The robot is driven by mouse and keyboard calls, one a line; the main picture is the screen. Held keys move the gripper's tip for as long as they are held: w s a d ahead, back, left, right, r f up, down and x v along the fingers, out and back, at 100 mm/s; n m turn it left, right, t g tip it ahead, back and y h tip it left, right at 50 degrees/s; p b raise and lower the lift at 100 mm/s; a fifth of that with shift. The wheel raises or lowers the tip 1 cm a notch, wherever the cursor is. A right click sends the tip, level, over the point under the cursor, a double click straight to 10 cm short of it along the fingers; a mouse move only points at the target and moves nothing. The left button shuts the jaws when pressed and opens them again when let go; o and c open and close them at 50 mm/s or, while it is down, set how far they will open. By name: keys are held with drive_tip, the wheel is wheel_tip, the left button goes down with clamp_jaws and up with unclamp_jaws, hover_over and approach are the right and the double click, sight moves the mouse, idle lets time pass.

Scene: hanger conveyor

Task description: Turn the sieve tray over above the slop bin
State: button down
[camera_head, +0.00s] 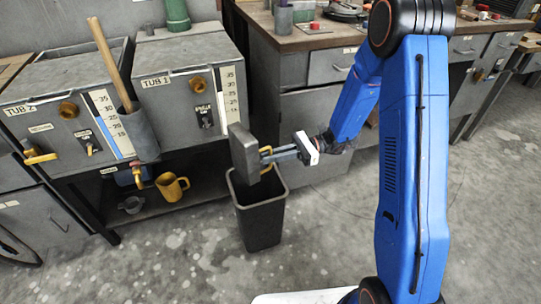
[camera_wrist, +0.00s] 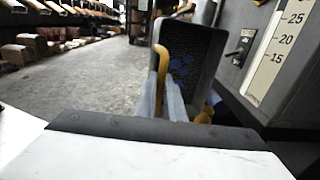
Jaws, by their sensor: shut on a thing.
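The grey sieve tray (camera_head: 243,152) is turned up on its edge above the dark slop bin (camera_head: 262,226) in the head view. In the wrist view its dark, perforated inner face (camera_wrist: 204,62) shows, with blue bits on it. My gripper (camera_head: 268,155) is shut on the tray's yellow handle, which shows between the fingers in the wrist view (camera_wrist: 161,72). The tray is held clear of the floor, its lower edge near the bin's rim. The bin's inside is mostly hidden by the tray and a yellow arc shows at its rim.
The tub bench stands at the left, with TUB 1 (camera_head: 178,84) and TUB 2 (camera_head: 45,108) and a yellow mug (camera_head: 172,187) on its lower shelf. A workbench with drawers (camera_head: 330,66) stands behind. The floor right of the bin is clear.

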drive_tip(key=shift+a+f+g+y, duration=0.1)
drive_tip(key=shift+f+g+y, duration=0.25)
drive_tip(key=shift+y, duration=0.7)
drive_tip(key=shift+f+g+y, duration=0.25)
drive_tip(key=shift+f+y, duration=0.15)
drive_tip(key=shift+y, duration=0.65)
drive_tip(key=shift+r+n+h, duration=0.1)
drive_tip(key=shift+n+h, duration=0.2)
drive_tip(key=shift+h, duration=0.4)
drive_tip(key=n+t+h, duration=0.1)
drive_tip(key=h, duration=0.2)
drive_tip(key=shift+t+h, duration=0.5)
drive_tip(key=shift+h, duration=0.8)
